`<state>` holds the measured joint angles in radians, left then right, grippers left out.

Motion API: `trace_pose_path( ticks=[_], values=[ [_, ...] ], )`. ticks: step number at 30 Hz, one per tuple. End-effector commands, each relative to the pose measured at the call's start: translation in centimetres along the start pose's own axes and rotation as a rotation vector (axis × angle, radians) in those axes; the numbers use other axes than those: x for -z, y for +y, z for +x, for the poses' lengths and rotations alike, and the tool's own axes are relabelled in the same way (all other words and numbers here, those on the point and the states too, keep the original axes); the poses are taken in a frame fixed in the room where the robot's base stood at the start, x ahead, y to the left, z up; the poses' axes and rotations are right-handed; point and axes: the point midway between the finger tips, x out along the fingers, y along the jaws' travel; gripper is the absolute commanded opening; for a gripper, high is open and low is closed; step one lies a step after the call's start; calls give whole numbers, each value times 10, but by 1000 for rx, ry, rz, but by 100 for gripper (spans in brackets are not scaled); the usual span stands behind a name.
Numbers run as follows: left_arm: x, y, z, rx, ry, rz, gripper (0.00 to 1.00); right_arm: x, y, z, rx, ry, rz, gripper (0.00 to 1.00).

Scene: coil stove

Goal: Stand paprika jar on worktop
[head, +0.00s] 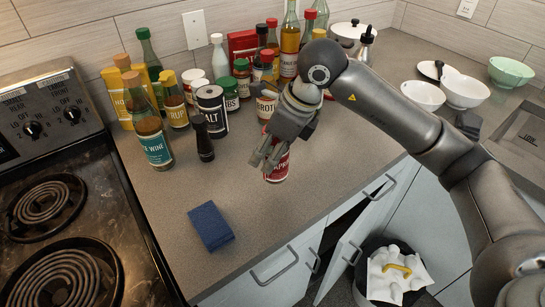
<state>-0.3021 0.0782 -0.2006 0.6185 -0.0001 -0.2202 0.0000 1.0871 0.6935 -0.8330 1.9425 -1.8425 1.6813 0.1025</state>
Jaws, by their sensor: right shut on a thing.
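The paprika jar (278,173) is red with a white-lettered label, partly hidden by my gripper. My right gripper (268,155) is shut on it from above and to the left. The jar looks roughly upright over the worktop (285,215), near its front edge. I cannot tell whether its base touches the surface. My left gripper is not in view.
A dark pepper mill (204,140), a salt tin (212,110) and several bottles crowd the back. The coil stove (60,240) is at left, white bowls (464,90) at right. Worktop between cloth and jar is clear.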

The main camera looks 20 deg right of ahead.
Motion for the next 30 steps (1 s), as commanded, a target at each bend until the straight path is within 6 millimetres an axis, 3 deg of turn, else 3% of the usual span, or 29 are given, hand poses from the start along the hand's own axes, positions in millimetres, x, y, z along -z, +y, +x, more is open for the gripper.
trace_pose_path(
  ticks=[9, 15, 28, 29, 30],
  values=[
    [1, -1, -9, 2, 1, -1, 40, 11, -19, 23, -1, 2, 1, 17],
    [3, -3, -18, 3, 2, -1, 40, 19, -18, 44, 1, -3, 1, 17],
    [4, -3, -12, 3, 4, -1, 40, 22, -18, 52, 2, -4, 0, 17],
    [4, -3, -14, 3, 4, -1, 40, 22, -18, 51, 2, -3, 0, 52],
    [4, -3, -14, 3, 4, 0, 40, 22, -18, 50, 1, -2, 0, 57]
  ],
)
